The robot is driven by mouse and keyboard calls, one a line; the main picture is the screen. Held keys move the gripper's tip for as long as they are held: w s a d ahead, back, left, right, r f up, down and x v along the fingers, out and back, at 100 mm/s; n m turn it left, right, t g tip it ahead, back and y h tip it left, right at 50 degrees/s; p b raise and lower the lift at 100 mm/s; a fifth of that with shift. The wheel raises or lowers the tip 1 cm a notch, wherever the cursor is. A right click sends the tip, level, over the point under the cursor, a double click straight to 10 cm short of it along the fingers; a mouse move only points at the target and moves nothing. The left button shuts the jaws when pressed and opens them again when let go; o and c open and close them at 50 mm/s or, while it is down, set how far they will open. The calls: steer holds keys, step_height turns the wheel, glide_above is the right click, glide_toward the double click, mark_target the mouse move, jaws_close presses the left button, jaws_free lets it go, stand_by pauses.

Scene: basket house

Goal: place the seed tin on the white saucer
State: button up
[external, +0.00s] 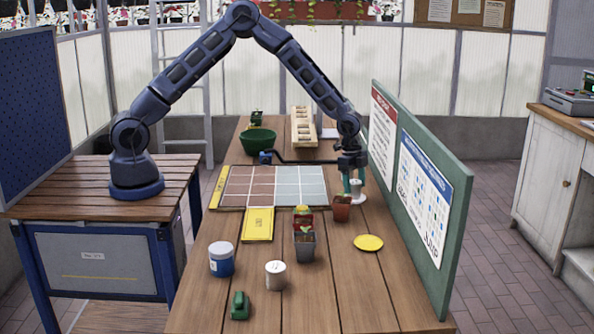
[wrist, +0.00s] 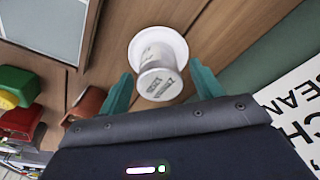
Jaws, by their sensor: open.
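The seed tin (wrist: 160,78) is a small white cylinder with dark lettering that looks like "ZINNIA SEEDS". In the wrist view it appears to stand upright on the white saucer (wrist: 139,44), whose round rim shows beyond it. In the external view the tin (external: 355,186) and saucer (external: 357,200) are small, below my gripper and partly hidden by it. My gripper (external: 352,179) points down beside the green board. Its teal fingers (wrist: 160,84) are apart, one on each side of the tin, with gaps visible in the wrist view.
A terracotta pot (external: 341,209) stands close by, in front of the saucer. The green board (external: 430,168) rises close on the right. A yellow saucer (external: 368,243), metal pot (external: 304,247), white tin (external: 276,276) and blue-and-white jar (external: 221,262) stand nearer the front. The front right tabletop is clear.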

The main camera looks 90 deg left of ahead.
step_height(320, 180, up, 11)
steer(key=s+a, duration=0.1)
steer(key=s+d+r+n+t+y, duration=0.1)
steer(key=s+r+n+y, duration=0.25)
steer(key=s+r, duration=1.95)
steer(key=s+r+n+t+h, duration=0.2)
steer(key=s+n, duration=0.3)
steer(key=s, duration=2.3)
steer(key=shift+s+a, duration=0.3)
steer(key=shift+a, duration=0.15)
